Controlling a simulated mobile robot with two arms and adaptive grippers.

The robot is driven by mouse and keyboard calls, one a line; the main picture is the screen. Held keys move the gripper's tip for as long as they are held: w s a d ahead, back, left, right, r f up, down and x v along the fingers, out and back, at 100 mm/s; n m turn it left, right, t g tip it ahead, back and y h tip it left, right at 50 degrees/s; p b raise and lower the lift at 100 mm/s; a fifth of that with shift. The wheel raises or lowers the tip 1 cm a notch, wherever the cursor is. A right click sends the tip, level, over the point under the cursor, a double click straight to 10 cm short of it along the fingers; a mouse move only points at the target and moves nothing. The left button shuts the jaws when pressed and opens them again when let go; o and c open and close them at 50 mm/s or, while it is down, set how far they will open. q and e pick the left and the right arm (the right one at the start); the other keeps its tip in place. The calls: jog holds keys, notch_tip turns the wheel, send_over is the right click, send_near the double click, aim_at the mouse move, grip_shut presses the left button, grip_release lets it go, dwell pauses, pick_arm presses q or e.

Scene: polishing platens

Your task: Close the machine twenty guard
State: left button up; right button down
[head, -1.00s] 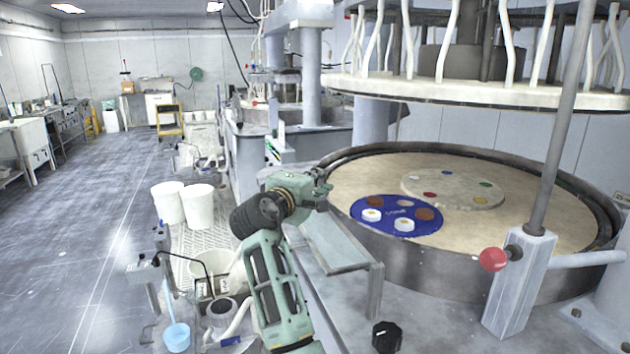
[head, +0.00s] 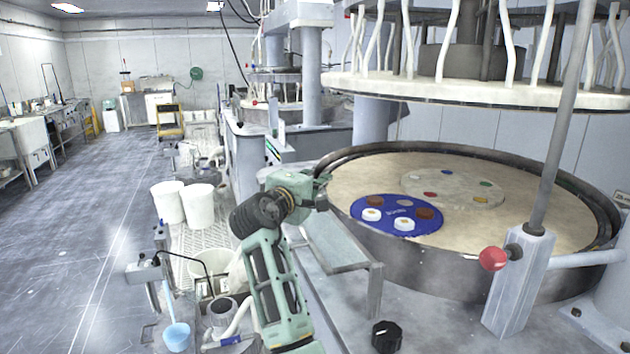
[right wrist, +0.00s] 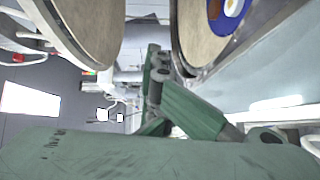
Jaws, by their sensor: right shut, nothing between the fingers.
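A flat grey metal panel (head: 338,243), which looks like the guard, stands out at the left side of the round polishing platen (head: 345,172). It slopes down toward the front, and a leg holds up its near corner. My right gripper (head: 322,190) is shut and empty at the panel's far upper end, close to the platen rim. I cannot tell whether it touches the panel. It also shows in the right wrist view (right wrist: 157,62), with the platen surface behind it. My left gripper is out of view.
A blue disc (head: 398,229) with round pieces lies on the platen. A white ring with hoses (head: 480,93) hangs above. White buckets (head: 167,203) stand left; the floor aisle beyond is clear.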

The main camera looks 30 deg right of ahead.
dwell(0.3)
jog(key=c, duration=2.1)
grip_release()
jog(key=v, duration=1.2)
jog(key=shift+a, duration=0.1)
